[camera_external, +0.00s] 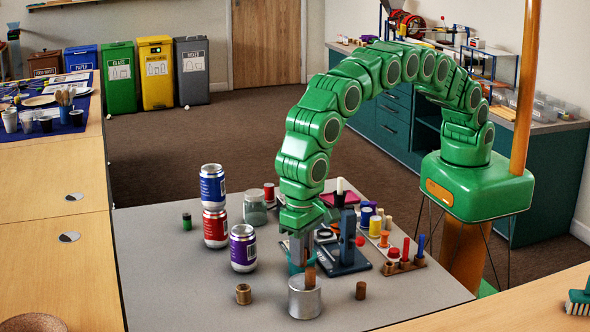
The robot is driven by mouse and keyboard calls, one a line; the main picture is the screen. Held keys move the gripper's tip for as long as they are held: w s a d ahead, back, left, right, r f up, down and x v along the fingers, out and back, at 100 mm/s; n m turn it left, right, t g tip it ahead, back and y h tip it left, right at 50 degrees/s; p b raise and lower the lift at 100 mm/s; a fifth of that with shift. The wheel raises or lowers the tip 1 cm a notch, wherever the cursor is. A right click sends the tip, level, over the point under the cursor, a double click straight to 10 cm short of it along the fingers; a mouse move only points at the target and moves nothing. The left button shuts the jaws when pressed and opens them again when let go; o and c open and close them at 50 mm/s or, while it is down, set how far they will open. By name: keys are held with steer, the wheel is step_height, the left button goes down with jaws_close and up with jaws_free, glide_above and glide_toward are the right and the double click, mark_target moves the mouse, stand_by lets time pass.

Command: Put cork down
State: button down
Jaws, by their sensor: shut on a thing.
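My gripper (303,262) points down over the grey table (180,285), near its front. It is shut on a narrow brown piece that looks like the cork (309,279). The lower part of the cork is at the mouth of a round metal tin (304,304); I cannot tell whether it touches the inside. A small brown cylinder (361,290) stands to the right of the tin. A brass-brown cylinder (243,294) stands to the left.
Red, blue and purple cans (243,249) stand at the left, with a glass jar (255,208) behind. Pegs in a wooden rack (403,265) are at the right. The table's left front is clear.

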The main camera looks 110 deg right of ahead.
steer(key=shift+w+a+f, duration=0.1)
steer(key=shift+w+f, duration=0.1)
steer(key=shift+f, duration=1.55)
steer(key=shift+f, duration=0.1)
steer(key=c, duration=1)
jaws_free()
steer(key=shift+r, duration=0.2)
step_height(320, 180, up, 11)
steer(key=shift+f, duration=0.1)
steer(key=shift+r, duration=0.55)
